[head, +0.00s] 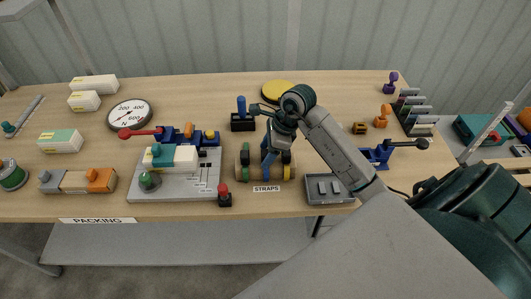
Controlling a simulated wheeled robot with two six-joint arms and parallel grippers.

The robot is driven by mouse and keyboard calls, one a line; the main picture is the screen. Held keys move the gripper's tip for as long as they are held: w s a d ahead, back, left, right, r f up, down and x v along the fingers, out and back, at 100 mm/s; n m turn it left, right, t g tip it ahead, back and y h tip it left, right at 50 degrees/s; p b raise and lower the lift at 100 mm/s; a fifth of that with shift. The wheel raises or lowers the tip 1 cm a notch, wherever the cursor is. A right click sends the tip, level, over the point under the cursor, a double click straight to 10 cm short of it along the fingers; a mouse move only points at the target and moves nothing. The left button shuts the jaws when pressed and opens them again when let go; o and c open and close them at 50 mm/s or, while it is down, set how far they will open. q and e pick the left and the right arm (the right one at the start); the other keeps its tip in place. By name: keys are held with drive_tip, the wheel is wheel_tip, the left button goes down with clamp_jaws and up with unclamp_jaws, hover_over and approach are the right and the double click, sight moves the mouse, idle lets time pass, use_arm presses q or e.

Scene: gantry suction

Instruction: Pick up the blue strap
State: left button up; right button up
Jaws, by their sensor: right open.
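The blue strap (266,165) shows as a narrow blue band at the wooden strap holder (241,173) marked STRAPS, between green, black and yellow straps. My right gripper (275,143) reaches in from the right and points down just above the holder, over the blue strap. It is open. Its fingers and wrist hide part of the straps, and I cannot tell whether the fingers touch the blue strap. My left gripper is not in view.
A grey base plate (180,190) with clamps and a red-tipped lever stands left of the holder. A red-topped button (224,195) is in front, a grey tray (328,194) to the right, and a black block with a blue handle (241,107) behind.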

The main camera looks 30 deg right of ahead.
drive_tip(key=shift+w+a+f, duration=0.1)
drive_tip(key=shift+a+f, duration=0.1)
drive_tip(key=shift+f, duration=0.3)
drive_tip(key=c, duration=1.1)
